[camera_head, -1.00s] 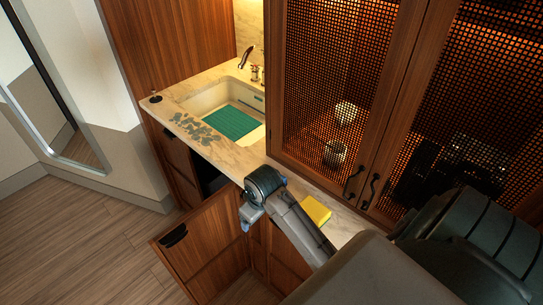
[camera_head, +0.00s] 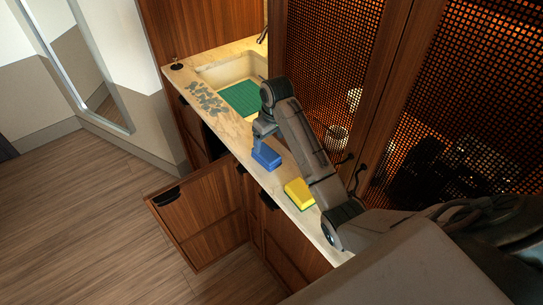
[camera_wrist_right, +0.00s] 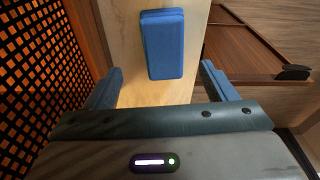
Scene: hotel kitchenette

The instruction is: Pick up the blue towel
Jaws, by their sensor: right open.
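The blue towel (camera_head: 267,157) is a small folded block lying on the pale counter (camera_head: 240,136). In the right wrist view the towel (camera_wrist_right: 164,42) lies straight ahead, lengthwise. My right gripper (camera_head: 263,137) is over the counter by the towel, partly hidden by its own wrist. In the wrist view its two blue fingers (camera_wrist_right: 161,72) are wide apart with nothing held. The towel's near end lines up with the gap between the fingertips; I cannot tell the height left between them. My left gripper is out of view.
A yellow block (camera_head: 299,194) lies on the counter beside my right forearm. A sink (camera_head: 213,73) with a green mat (camera_head: 242,98) is farther back. A cabinet with mesh doors (camera_head: 325,65) borders the counter on the right. An open wooden door (camera_head: 200,215) juts out below.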

